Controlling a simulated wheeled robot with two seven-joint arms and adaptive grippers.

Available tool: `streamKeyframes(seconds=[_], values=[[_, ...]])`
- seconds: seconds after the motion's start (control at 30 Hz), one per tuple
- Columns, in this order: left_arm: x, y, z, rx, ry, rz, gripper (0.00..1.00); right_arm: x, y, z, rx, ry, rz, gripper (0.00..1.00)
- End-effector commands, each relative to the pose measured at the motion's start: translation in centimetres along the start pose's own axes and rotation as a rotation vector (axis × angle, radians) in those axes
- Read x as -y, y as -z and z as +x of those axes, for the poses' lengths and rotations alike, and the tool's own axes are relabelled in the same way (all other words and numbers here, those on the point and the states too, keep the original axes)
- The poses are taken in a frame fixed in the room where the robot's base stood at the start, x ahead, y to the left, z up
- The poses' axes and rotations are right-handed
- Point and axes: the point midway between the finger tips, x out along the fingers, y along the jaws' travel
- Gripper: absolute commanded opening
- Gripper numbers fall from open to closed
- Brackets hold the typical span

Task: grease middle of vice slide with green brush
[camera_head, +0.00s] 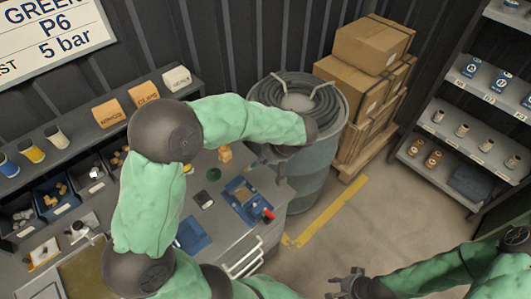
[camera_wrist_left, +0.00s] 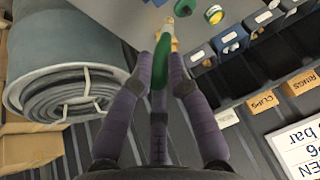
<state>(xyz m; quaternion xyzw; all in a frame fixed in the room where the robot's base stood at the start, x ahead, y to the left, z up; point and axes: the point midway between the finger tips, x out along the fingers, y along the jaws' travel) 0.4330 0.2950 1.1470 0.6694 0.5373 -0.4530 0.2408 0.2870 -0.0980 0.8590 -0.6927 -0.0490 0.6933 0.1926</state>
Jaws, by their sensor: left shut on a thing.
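My left gripper (camera_wrist_left: 163,68) shows in the left wrist view with its purple fingers closed around a green handle (camera_wrist_left: 160,82), which appears to be the green brush. A pale tan tip (camera_wrist_left: 167,36) shows beyond the fingertips. In the head view my left arm arches over the bench toward the drum, and its gripper is mostly hidden behind the forearm. My right gripper (camera_head: 345,285) is at the lower middle of the head view, empty with its fingers apart, over the floor.
A drum (camera_head: 315,165) with a coiled hose (camera_head: 295,98) stands right of the bench, with stacked cardboard boxes (camera_head: 368,45) behind it. A shelf rack (camera_head: 455,135) stands at right.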

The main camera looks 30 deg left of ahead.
Motion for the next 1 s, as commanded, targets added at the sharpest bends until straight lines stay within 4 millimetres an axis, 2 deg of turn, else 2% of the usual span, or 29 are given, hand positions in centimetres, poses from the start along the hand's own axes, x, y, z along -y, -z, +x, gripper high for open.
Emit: streamKeyframes(seconds=[0.53, 1.0], values=[[-0.7, -2.1, 3.9, -0.001, 0.001, 0.001, 0.0, -0.5, 0.0, 1.5, 0.001, 0.0, 0.0, 0.4], [-1.0, -2.0, 4.5, 0.0, -0.001, -0.001, 0.0, -0.6, 0.1, 1.8, 0.0, 0.0, 0.0, 0.4]])
